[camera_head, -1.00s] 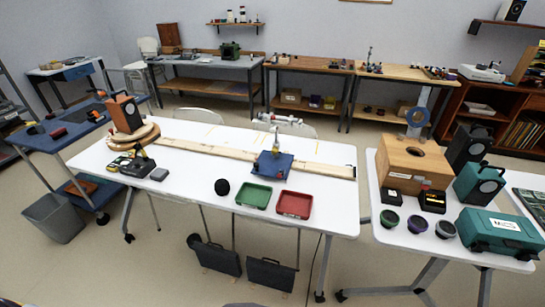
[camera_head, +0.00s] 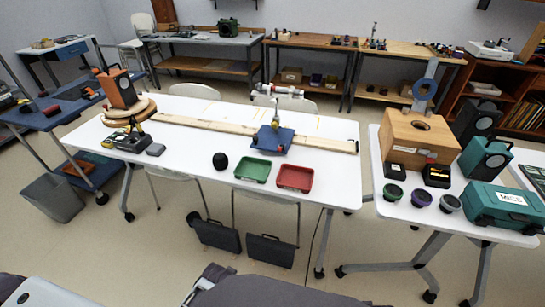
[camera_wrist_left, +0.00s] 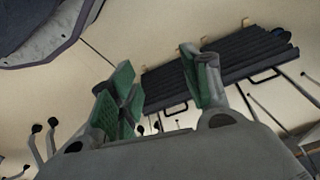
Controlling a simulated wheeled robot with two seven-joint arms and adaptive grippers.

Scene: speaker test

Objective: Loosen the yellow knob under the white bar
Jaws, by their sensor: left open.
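The white bar (camera_head: 278,90) is small in the head view, at the top of a thin upright stand (camera_head: 276,115). The stand rises from a blue plate (camera_head: 266,147) at the middle right of the white table. I cannot make out the yellow knob clearly; it is too small or hidden at this distance. My left gripper (camera_wrist_left: 160,92) shows only in its wrist view, with its green-padded fingers spread apart and nothing between them. It is far from the stand and faces the floor. My right gripper is in neither view.
A green tray (camera_head: 252,171), a red tray (camera_head: 295,178) and a black ball (camera_head: 220,161) lie in front. Dark folded panels (camera_head: 271,250) stand under the table.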

